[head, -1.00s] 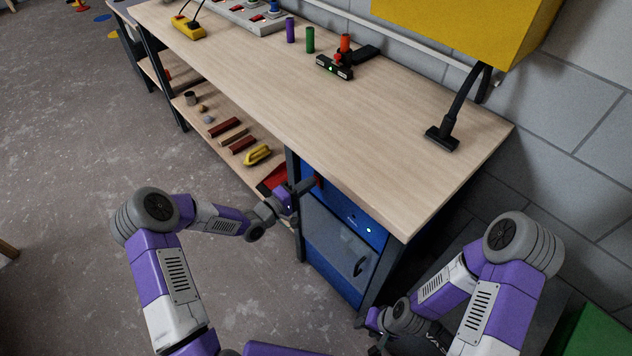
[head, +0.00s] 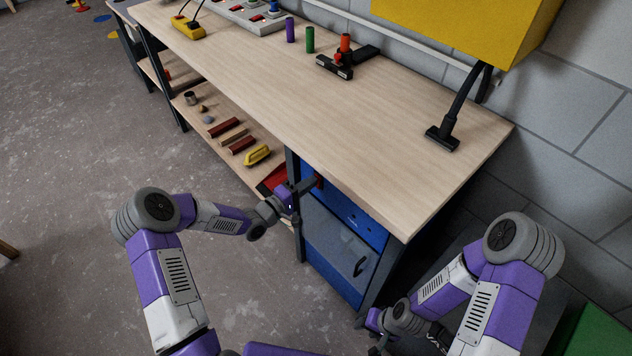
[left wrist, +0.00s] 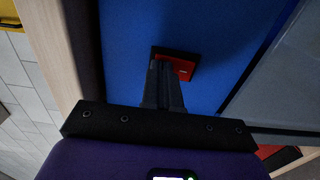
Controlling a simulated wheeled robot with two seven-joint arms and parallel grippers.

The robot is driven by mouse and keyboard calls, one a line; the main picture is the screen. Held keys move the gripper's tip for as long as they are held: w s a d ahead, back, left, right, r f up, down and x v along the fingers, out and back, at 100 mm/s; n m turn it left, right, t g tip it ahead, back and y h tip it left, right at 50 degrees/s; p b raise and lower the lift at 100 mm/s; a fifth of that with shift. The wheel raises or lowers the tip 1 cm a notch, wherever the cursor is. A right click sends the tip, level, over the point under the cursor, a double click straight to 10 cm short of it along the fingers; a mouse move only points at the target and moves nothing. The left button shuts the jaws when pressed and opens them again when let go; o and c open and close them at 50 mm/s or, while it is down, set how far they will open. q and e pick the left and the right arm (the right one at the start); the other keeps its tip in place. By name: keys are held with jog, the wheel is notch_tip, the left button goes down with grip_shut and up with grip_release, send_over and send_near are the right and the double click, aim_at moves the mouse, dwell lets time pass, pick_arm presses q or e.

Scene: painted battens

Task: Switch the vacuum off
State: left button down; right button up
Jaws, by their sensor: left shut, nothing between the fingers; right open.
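The blue unit (head: 345,238) under the bench end, with a grey door (head: 340,242) below its front panel, appears to be the vacuum. Its panel lights are dark. A red switch (left wrist: 182,66) sits on the blue face. My left gripper (head: 314,184) is shut and empty, its fingertips at the switch. In the left wrist view the fingers (left wrist: 162,82) cover part of the switch; whether they touch it I cannot tell. My right gripper (head: 378,348) is low at the bottom edge, partly cut off, and open.
The wooden bench top (head: 400,130) lies above the unit. On it are a black tool with a red part (head: 335,66), purple and green cylinders (head: 309,40) and a black foot (head: 442,139) under a yellow box (head: 470,25). A lower shelf (head: 215,122) holds small blocks.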

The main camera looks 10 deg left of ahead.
pick_arm(q)
jog(key=p+v, duration=0.1)
jog(key=v, duration=0.5)
jog(key=shift+s+a, duration=0.2)
jog(key=shift+s, duration=0.1)
jog(key=shift+d, duration=0.1)
dwell(0.4)
jog(key=s+d+f+m+g+y+p, duration=0.35)
jog(key=s+d+f+g, duration=0.35)
jog(key=s+f, duration=0.35)
jog(key=s+f+m+g+y+p, duration=0.1)
jog(key=s+f+m+g+y, duration=0.2)
jog(key=s, duration=1.3)
jog(key=m+g, duration=0.1)
jog(key=g, duration=0.2)
jog(key=shift+s+g+p, duration=0.2)
jog(key=shift+g+p, duration=0.15)
jog(key=shift+g, duration=0.05)
